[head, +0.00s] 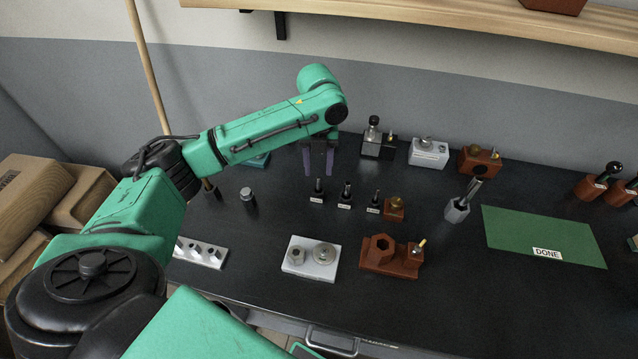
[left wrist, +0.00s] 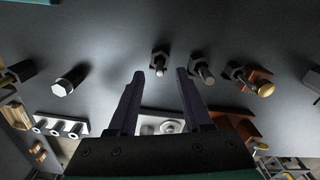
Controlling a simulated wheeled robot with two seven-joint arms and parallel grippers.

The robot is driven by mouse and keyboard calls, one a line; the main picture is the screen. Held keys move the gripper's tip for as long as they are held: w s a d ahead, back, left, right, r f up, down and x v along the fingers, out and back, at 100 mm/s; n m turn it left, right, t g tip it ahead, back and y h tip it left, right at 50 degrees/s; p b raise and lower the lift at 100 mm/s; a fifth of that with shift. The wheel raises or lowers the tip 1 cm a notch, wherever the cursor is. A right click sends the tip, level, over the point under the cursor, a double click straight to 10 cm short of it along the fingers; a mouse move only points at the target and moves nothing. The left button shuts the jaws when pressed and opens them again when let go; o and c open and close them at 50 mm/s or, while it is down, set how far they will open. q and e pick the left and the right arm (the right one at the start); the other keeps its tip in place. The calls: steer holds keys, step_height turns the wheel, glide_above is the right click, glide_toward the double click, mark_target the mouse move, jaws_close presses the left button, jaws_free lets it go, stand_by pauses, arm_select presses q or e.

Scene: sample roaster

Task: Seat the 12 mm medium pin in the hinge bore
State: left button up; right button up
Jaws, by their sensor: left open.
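Three dark upright pins with small white labels stand in a row in the head view: a left pin (head: 318,188), a middle pin (head: 345,193) and a right pin (head: 374,201). The labels are too small to read, so I cannot tell which is the 12 mm medium. My left gripper (head: 318,172) is open and empty, pointing down by the left pin. In the left wrist view the left pin (left wrist: 159,63) shows between the fingertips, and the middle pin (left wrist: 203,72) lies just right of them. I cannot tell for sure which block has the hinge bore. My right gripper is not in view.
In front stand a silver strip with holes (head: 212,256), a white block (head: 297,267) and a brown block with a hex hole (head: 374,267). A small brown block with a brass knob (head: 394,213) is beside the right pin. A green DONE mat (head: 520,230) lies at right.

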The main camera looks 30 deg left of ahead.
mark_target(318, 177)
arm_select(q)
steer(key=f, duration=0.4)
steer(key=shift+s+p, duration=0.25)
steer(key=shift+p, duration=0.15)
steer(key=shift+d, duration=0.1)
jaws_close()
steer(key=shift+r, duration=0.15)
